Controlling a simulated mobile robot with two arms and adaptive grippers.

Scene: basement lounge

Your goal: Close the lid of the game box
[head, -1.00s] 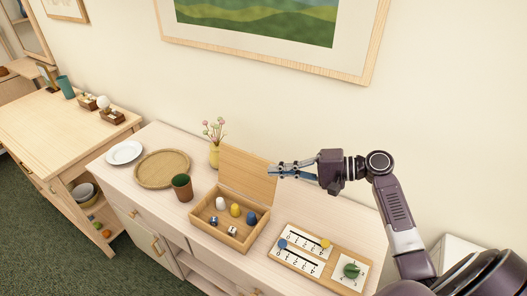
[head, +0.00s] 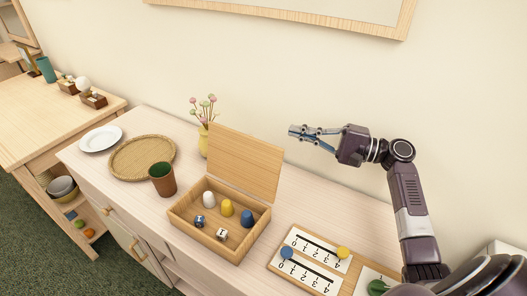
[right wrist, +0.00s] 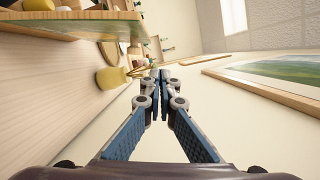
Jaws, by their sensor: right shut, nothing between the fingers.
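The wooden game box (head: 212,243) stands on the pale sideboard. Its lid (head: 243,160) is open, standing up at the back and leaning slightly backward. Inside are white, yellow and blue pieces and two dice. My right gripper (head: 291,131) is shut and empty, in the air behind and to the right of the lid's top edge, apart from it. In the right wrist view the fingers (right wrist: 158,75) are together, and a wooden panel that looks like the lid (right wrist: 75,27) shows at upper left. My left gripper is not in view.
A game board (head: 312,260) with a blue and a yellow piece lies right of the box. A brown cup (head: 162,181), a woven tray (head: 141,157), a white plate (head: 100,138) and a yellow vase (head: 203,142) stand to the left. The wall is close behind.

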